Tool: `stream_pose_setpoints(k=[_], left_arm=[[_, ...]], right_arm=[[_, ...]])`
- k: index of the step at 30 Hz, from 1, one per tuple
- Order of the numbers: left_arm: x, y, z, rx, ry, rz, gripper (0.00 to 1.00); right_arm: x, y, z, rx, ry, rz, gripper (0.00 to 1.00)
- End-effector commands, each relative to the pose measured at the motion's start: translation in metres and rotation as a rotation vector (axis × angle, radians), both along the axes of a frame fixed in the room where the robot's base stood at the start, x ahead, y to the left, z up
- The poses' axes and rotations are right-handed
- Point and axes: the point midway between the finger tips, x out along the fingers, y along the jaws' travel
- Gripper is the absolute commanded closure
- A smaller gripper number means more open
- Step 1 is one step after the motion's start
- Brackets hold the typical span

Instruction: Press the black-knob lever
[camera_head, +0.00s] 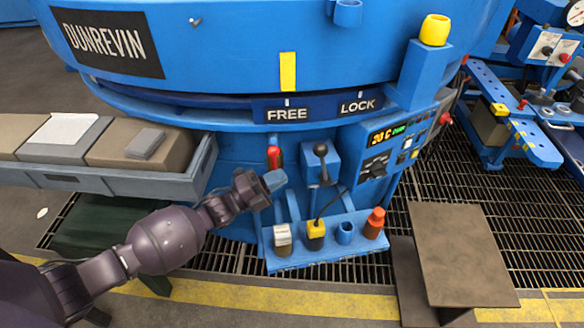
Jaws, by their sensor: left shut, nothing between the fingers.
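The black-knob lever (321,151) stands upright on a blue housing at the front of the big blue furnace, under the FREE and LOCK labels. My left gripper (275,180) is shut and empty. In the picture it is to the left of and a little below the black knob, apart from it, just under a red-handled lever (274,156). My right gripper is not in view.
A blue shelf (330,255) with several capped items is below the levers. A control panel (385,145) with a lit display is to the right.

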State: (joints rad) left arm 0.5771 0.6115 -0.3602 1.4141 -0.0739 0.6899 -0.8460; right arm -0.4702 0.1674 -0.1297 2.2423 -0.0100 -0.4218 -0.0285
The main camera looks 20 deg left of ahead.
Motion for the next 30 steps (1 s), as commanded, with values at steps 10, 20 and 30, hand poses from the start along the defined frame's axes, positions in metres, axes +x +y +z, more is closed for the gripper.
stream_pose_setpoints(k=[10, 20, 30], left_arm=[[-0.034, 0.034, -0.022, 0.001, 0.002, 0.001, 1.00], [-0.039, 0.039, -0.024, 0.001, -0.001, -0.001, 1.00], [-0.048, 0.048, -0.020, 0.004, 0.006, 0.015, 1.00]], right_arm=[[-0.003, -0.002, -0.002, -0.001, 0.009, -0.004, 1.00], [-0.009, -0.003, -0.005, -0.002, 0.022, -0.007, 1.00], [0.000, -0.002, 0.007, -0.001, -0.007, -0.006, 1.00]])
